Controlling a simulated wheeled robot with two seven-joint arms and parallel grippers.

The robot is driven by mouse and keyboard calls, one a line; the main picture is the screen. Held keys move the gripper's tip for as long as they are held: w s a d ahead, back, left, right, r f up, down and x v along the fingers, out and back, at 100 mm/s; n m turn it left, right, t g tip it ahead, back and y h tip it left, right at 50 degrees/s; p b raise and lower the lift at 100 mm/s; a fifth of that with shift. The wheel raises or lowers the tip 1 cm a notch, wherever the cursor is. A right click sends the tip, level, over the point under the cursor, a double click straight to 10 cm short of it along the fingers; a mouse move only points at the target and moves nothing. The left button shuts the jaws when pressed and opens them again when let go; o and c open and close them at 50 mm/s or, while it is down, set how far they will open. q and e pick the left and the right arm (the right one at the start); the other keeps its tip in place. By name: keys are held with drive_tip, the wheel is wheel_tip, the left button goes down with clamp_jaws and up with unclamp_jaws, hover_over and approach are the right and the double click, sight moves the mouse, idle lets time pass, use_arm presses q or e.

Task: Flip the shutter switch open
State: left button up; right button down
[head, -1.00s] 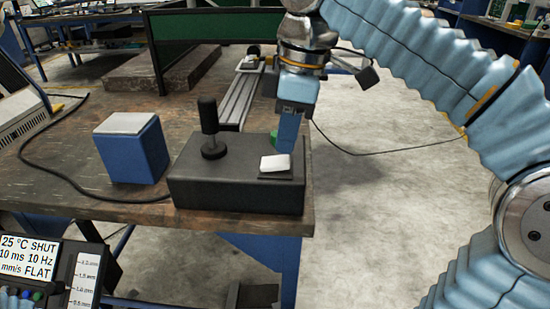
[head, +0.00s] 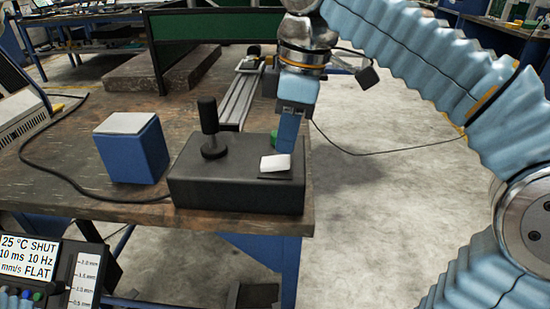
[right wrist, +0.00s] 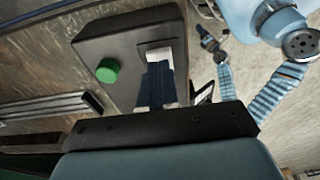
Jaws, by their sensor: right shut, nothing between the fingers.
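The shutter switch is a white rocker (head: 275,162) on a dark plate on top of a black control box (head: 236,194). It also shows in the right wrist view (right wrist: 158,56), partly covered by my fingers. My right gripper (head: 286,150) is shut and empty, its blue fingers pointing down at the far edge of the rocker. I cannot tell whether they touch it. In the right wrist view its fingertips (right wrist: 158,68) overlap the rocker. A display (head: 28,262) at lower left reads SHUT. A small blue arm of mine shows in the right wrist view; its gripper is unclear.
A black joystick (head: 211,132) stands on the box, left of the rocker. A green button (right wrist: 107,71) is close by my fingers. A blue block with a pale top (head: 132,150) and a black cable lie on the wooden table (head: 70,182). Open floor lies to the right.

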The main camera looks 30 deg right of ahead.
sight(286, 159)
drive_tip(key=shift+f+b, duration=0.75)
drive_tip(key=shift+f, duration=0.3)
drive_tip(key=shift+r, duration=0.1)
wheel_tip(286, 159, up, 3)
drive_tip(key=p, duration=0.3)
wheel_tip(286, 159, up, 2)
drive_tip(key=shift+p, duration=0.45)
drive_tip(key=shift+r, duration=0.95)
